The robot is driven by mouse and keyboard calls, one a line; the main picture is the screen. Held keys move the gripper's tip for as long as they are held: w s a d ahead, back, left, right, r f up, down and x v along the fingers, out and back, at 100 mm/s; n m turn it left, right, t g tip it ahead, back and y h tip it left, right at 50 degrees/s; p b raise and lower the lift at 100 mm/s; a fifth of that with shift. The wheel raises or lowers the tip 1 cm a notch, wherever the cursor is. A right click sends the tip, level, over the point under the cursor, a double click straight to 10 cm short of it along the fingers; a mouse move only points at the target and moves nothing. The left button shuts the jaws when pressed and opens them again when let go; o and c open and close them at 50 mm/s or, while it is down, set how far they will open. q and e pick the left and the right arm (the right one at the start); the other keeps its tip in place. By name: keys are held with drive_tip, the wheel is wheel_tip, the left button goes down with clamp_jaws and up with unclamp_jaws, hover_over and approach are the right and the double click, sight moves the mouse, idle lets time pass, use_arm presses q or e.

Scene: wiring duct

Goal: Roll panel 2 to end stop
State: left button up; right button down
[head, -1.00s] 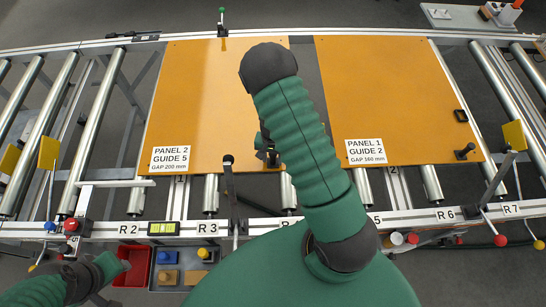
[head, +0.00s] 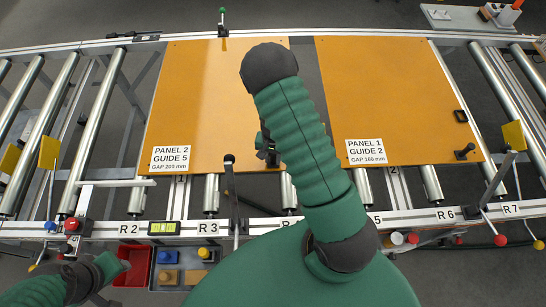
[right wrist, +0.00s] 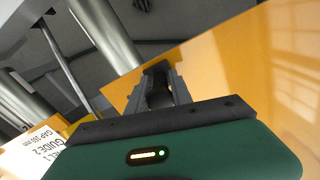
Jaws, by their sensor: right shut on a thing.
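Panel 2 (head: 200,100) is an orange sheet lying flat on the rollers left of centre, with its label at its front left corner. My right gripper (head: 269,157) is at the panel's front right corner, mostly hidden behind my arm in the head view. In the right wrist view its fingers (right wrist: 160,84) are shut on a dark knob (right wrist: 160,97) at the orange sheet (right wrist: 240,65). My left gripper is at the lower left, off the panels; its fingers are unclear. I cannot tell which part is the end stop.
Panel 1 (head: 390,95) lies to the right, across a narrow gap, with a black knob (head: 464,152). Bare rollers (head: 103,130) are left of panel 2. Yellow flags (head: 49,152) stand at both sides. A black lever (head: 229,185) rises at the front rail (head: 330,221). A red bin (head: 133,266) sits below.

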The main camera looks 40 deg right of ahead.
drive_tip(key=shift+w+d+r, duration=0.15)
drive_tip(key=shift+w+d, duration=0.1)
drive_tip(key=shift+d, duration=0.05)
idle(0.5)
